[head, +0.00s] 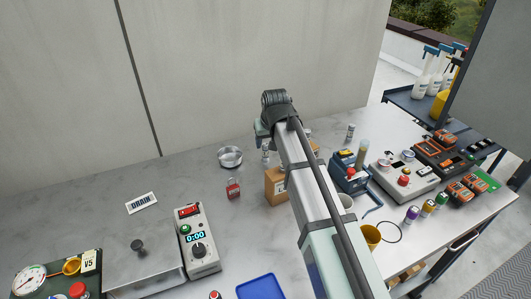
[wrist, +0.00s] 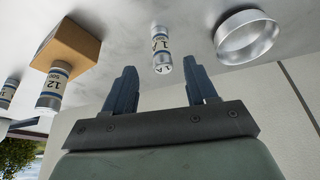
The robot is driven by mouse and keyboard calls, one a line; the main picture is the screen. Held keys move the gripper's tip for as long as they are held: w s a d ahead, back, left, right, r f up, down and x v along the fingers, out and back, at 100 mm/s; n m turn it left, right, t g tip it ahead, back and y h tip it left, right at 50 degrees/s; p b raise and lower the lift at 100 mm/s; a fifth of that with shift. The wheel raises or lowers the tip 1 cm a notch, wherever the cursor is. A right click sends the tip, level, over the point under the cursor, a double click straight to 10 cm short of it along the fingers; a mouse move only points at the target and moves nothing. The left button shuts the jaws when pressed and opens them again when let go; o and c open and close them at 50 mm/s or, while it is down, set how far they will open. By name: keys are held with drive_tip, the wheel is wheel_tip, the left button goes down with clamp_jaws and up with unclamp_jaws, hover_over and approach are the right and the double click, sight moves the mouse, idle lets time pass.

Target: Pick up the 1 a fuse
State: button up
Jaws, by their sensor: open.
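The 1 A fuse (wrist: 160,52) is a small silver cylinder with a white label reading "1A". In the wrist view it appears between and slightly beyond the fingertips of my gripper (wrist: 160,68), with a gap on each side. The two dark fingers are spread apart and empty.
A metal ring-shaped dish (wrist: 246,38) is close by on the right in the wrist view. Left are a brown block (wrist: 68,47), a fuse marked "12" (wrist: 52,88) and another cylinder (wrist: 8,92).

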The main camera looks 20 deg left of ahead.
sight(266, 145)
drive_tip(key=shift+x, duration=2.8)
drive_tip(key=shift+a+r, duration=0.1)
drive_tip(key=shift+a, duration=0.1)
clamp_jaws()
